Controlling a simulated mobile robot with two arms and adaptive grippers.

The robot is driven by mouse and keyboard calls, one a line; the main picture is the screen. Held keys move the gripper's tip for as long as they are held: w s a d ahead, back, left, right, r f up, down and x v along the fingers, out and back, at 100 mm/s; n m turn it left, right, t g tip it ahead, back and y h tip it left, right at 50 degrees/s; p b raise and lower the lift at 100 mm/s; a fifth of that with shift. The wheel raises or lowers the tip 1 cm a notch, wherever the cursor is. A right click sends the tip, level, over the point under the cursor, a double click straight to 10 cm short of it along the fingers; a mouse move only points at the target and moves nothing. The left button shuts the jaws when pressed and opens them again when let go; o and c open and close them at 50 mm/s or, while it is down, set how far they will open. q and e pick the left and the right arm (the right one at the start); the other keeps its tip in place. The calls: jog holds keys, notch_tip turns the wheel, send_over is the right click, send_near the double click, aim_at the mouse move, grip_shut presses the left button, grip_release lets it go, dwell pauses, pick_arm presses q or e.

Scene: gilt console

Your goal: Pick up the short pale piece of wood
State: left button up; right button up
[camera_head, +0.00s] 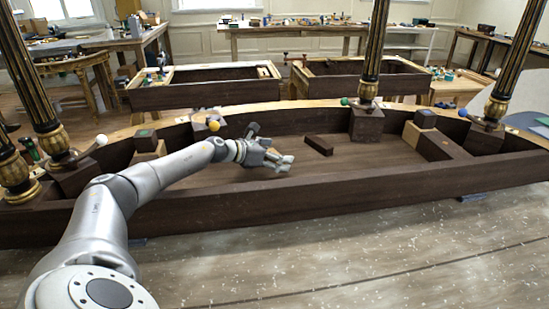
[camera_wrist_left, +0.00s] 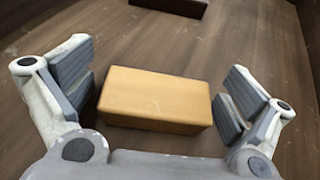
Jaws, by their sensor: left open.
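The short pale piece of wood (camera_wrist_left: 155,97) is a plain tan block lying on the dark wooden floor of the console in the left wrist view. It lies between the two spread fingers of my left gripper (camera_wrist_left: 157,92), with a gap at each side. The gripper is open and holds nothing. In the head view my left gripper (camera_head: 272,149) reaches down inside the dark frame, left of a dark block (camera_head: 318,144). The pale piece cannot be made out there, apparently hidden by the hand. My right gripper is in neither view.
The console's dark front wall (camera_head: 330,190) stands between my base and the gripper. Gilt-and-black columns (camera_head: 374,50) rise from the frame. The floor right of the dark block is mostly clear.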

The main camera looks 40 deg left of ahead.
pick_arm(q)
jog(key=c, duration=1.1)
jog(key=shift+r, duration=0.1)
